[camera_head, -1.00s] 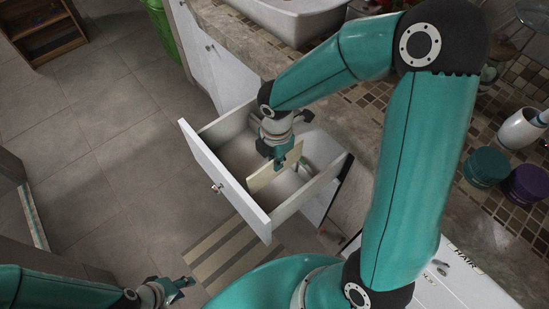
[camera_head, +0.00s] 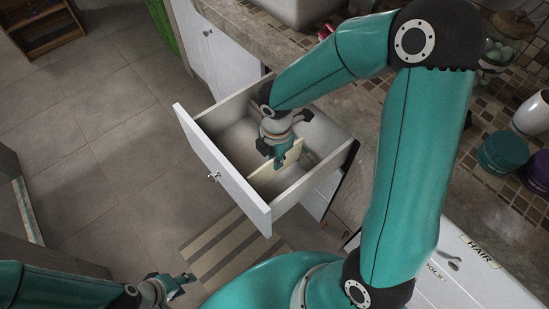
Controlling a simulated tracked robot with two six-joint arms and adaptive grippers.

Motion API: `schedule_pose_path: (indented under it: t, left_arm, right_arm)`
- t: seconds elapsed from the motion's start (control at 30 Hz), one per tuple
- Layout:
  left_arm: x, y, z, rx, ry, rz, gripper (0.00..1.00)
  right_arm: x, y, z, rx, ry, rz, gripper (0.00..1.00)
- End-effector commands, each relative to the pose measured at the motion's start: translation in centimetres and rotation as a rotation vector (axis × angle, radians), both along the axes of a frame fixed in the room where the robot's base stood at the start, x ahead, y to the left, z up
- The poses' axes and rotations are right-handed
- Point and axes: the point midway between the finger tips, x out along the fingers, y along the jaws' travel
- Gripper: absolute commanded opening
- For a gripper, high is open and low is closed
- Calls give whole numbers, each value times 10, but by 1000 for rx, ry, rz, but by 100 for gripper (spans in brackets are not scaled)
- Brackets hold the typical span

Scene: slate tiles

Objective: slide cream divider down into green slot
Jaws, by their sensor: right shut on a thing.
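The cream divider (camera_head: 290,155) is a thin flat board, standing on edge inside the open white drawer (camera_head: 222,172). My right gripper (camera_head: 279,161) comes down from above and is shut on the divider's upper edge. The divider's lower part is hidden behind the drawer's near side wall, so I cannot tell whether it is in a slot. The green slot cannot be made out now. My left gripper (camera_head: 184,281) is low at the left, outside the drawer and far from the divider. Its finger opening is unclear.
The stone counter (camera_head: 345,112) runs behind, with a teal jar (camera_head: 503,150) at the right. A striped mat (camera_head: 222,246) lies on the tiled floor.

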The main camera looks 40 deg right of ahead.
Motion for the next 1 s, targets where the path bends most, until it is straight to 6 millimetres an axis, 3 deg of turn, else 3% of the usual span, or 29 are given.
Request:
schedule_pose_path:
  t: [0.43,0.93,1.0]
  left_arm:
    - [0,0,-24,0,0,0,40]
    - [0,0,-27,0,0,0,40]
    - [0,0,-27,0,0,0,40]
  right_arm:
    - [0,0,-28,0,0,1,0]
    - [0,0,-33,0,0,0,0]
    - [0,0,-33,0,0,0,16]
